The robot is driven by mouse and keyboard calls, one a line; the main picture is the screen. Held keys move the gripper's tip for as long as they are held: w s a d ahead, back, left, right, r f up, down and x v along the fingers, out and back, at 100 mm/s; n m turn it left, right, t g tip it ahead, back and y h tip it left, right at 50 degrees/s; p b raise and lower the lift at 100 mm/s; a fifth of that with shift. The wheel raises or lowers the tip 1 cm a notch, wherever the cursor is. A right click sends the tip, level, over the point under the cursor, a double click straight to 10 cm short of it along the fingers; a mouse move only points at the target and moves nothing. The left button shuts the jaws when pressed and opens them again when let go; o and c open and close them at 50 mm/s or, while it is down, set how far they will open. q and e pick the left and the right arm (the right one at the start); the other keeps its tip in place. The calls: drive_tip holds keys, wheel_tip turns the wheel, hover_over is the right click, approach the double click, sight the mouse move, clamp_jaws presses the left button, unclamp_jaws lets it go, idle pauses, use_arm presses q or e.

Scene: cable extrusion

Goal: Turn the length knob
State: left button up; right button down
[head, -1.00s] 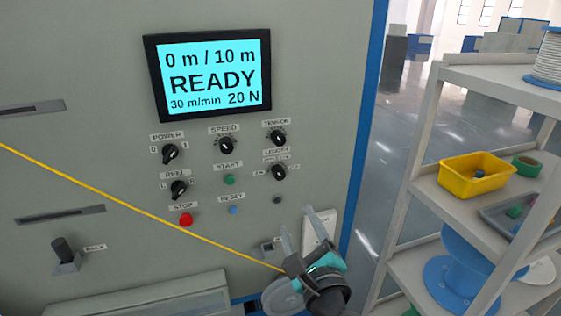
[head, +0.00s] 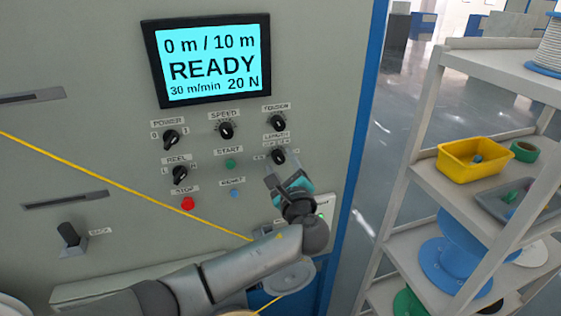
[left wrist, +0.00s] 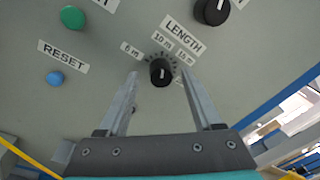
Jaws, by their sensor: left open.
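The length knob (head: 278,156) is a small black dial on the grey panel, below the tension knob (head: 278,122). In the left wrist view the length knob (left wrist: 161,73) has a white pointer line and sits under the LENGTH label, with 6 m, 10 m and 15 m marks around it. My left gripper (head: 279,175) is open, just below the knob in the head view. In the left wrist view its two fingers (left wrist: 160,84) point at the panel, one on each side of the knob; I see no clear contact. My right gripper is not in view.
The screen (head: 207,62) reads 0 m / 10 m, READY. Green start (head: 230,164), blue reset (head: 235,194) and red stop (head: 187,203) buttons lie left of the gripper. A yellow cable (head: 110,181) slants across the panel. A shelf rack (head: 425,180) stands at right.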

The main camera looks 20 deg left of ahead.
use_arm(q)
drive_tip(key=shift+w+a, duration=0.15)
drive_tip(key=shift+w, duration=0.15)
clamp_jaws()
idle(0.5)
